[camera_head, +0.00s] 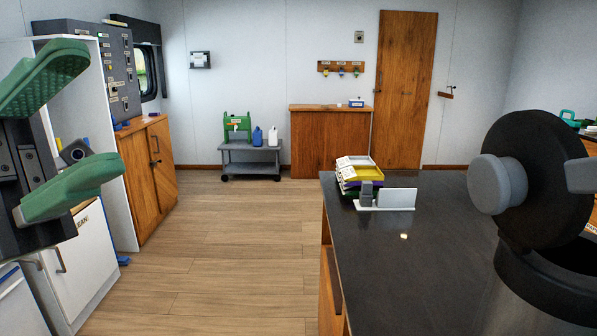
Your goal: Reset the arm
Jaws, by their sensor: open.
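My gripper (72,133) is at the left edge of the view. Its two green fingers are spread apart with nothing between them. It hangs in the air in front of the white cabinet and the grey control panel, well away from the dark counter (440,262). Part of my gripper's body is cut off by the left edge. A black and grey part of my arm fills the right side and hides part of the counter.
Stacked trays (357,172) and a white holder (387,198) stand on the counter's far end. A wooden cabinet (150,172) and a white cabinet (82,262) line the left. A grey cart (250,160) stands at the back wall. The wooden floor (215,245) between is clear.

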